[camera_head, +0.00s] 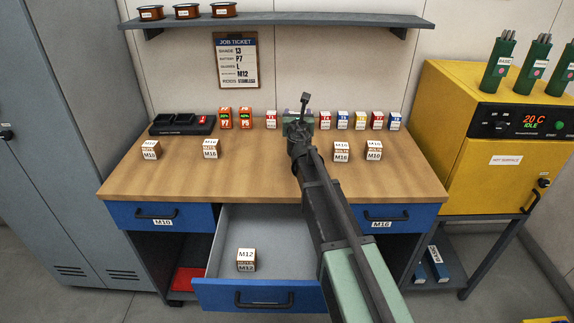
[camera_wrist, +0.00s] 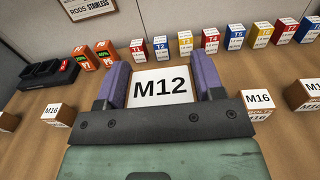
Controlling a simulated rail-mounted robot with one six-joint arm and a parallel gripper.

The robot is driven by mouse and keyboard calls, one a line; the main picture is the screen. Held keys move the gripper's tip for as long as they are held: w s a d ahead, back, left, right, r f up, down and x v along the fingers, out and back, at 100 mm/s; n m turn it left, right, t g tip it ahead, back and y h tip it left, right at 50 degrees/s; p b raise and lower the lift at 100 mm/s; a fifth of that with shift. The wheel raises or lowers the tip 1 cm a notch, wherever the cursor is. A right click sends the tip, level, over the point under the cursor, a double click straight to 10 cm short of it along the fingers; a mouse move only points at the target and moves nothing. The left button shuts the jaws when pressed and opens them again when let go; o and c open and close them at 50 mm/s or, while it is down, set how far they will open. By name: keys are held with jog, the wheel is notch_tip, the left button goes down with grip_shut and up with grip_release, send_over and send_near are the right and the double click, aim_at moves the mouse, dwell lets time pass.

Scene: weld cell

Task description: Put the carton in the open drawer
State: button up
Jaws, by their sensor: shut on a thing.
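My gripper (camera_wrist: 161,84) is shut on a carton labelled M12 (camera_wrist: 160,87), which sits between the two purple fingers in the wrist view. In the head view my gripper (camera_head: 298,122) is over the back middle of the bench, and the arm mostly hides what it holds. I cannot tell whether the held carton touches the bench top. The open drawer (camera_head: 290,225) is pulled out below the bench front, in front of and below my gripper. Another M12 carton (camera_head: 246,260) stands inside it, left of its middle.
Other cartons stand on the bench (camera_head: 258,178), left (camera_head: 151,150) and right (camera_head: 374,151). A row of small coloured boxes (camera_head: 342,120), orange packs (camera_head: 226,118) and a black charger (camera_head: 182,124) line the back. Shut drawers (camera_head: 160,215) flank the open one. A shelf (camera_head: 280,19) overhangs.

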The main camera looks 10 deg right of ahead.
notch_tip(320, 180, down, 16)
jog(key=b, duration=1.3)
jog(key=shift+r, duration=0.35)
jog(key=shift+f, duration=0.2)
jog(key=o, duration=1.2)
jog(key=shift+r, duration=0.15)
jog(key=shift+s+r, duration=0.1)
jog(key=shift+r, duration=0.05)
jog(key=v, duration=1.2)
jog(key=shift+o, duration=0.4)
